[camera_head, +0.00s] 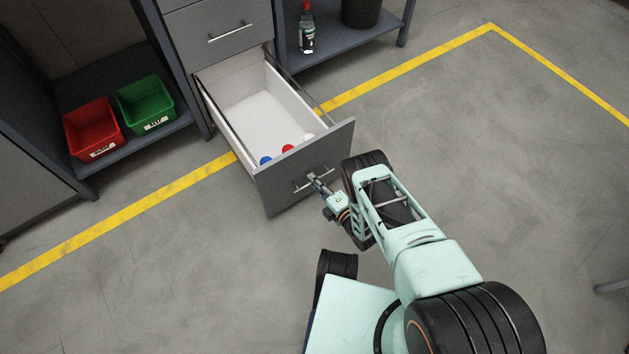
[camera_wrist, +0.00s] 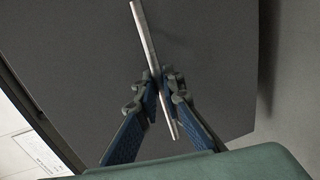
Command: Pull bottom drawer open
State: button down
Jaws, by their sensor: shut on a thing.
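The bottom drawer (camera_head: 275,185) stands pulled far out of the grey cabinet in the head view. Its white inside shows, with a blue, a red and a white small round thing near the front panel. My gripper (camera_head: 312,178) is at the drawer's front and shut on its bar handle (camera_head: 327,171). In the wrist view my gripper (camera_wrist: 159,92) has its two fingers around the silver handle (camera_wrist: 146,36), which runs slantwise across the dark drawer front (camera_wrist: 85,55).
A closed drawer (camera_head: 215,30) is above. A red bin (camera_head: 93,128) and a green bin (camera_head: 146,103) sit on a low shelf at left. A bottle (camera_head: 307,30) and a dark bucket (camera_head: 361,11) stand on the right shelf.

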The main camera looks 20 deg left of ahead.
jog(key=shift+w+d, duration=0.1)
jog(key=c, duration=2.1)
grip_release()
jog(key=shift+r, duration=0.1)
